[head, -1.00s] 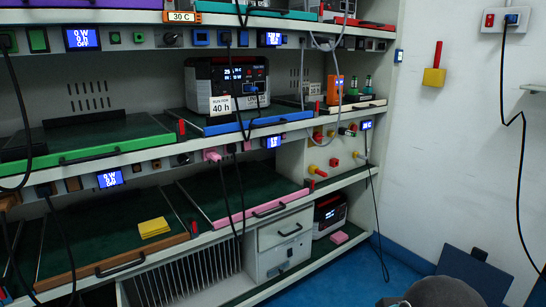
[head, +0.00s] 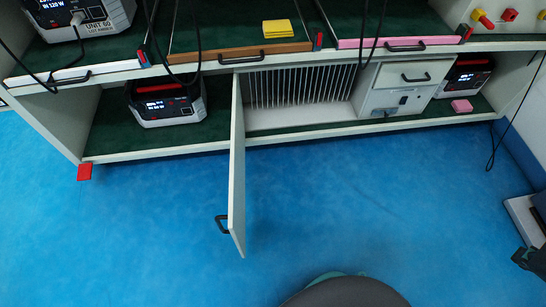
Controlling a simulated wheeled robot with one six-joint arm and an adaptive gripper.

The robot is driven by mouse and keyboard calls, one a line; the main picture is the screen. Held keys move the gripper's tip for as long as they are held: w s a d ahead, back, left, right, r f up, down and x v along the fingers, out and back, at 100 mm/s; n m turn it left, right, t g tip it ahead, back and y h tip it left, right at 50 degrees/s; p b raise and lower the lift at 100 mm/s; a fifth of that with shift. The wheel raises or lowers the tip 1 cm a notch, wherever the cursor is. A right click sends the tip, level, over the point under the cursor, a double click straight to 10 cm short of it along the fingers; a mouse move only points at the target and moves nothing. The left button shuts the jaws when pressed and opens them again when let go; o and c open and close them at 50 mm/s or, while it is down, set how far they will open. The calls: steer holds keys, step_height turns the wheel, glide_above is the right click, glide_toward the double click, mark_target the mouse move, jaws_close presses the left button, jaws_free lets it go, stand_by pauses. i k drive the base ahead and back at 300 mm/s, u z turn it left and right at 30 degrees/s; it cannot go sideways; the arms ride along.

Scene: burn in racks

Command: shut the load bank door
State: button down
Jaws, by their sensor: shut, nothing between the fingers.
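The load bank door (head: 237,170) is a narrow pale panel seen nearly edge-on in the head view. It stands wide open, swung out over the blue floor from the left side of the slatted load bank (head: 295,85). Its dark handle (head: 222,224) is on the left face, near the outer end. The load bank's slatted front is uncovered under the shelf. I cannot make out my gripper in this view. A dark rounded part at the bottom edge seems to be mine, well apart from the door.
A power unit (head: 165,103) stands on the low shelf left of the door. A white cabinet with a drawer (head: 412,76) and another power unit (head: 465,77) are to the right. A red block (head: 84,172) is at the left shelf corner. Blue floor (head: 120,240) is clear around the door.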

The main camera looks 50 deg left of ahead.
mark_target(237, 217)
steer(key=z, duration=0.5)
steer(key=k, duration=1.35)
steer(key=u, duration=1.9)
steer(key=i, duration=0.5)
steer(key=z, duration=0.15)
steer(key=k, duration=0.75)
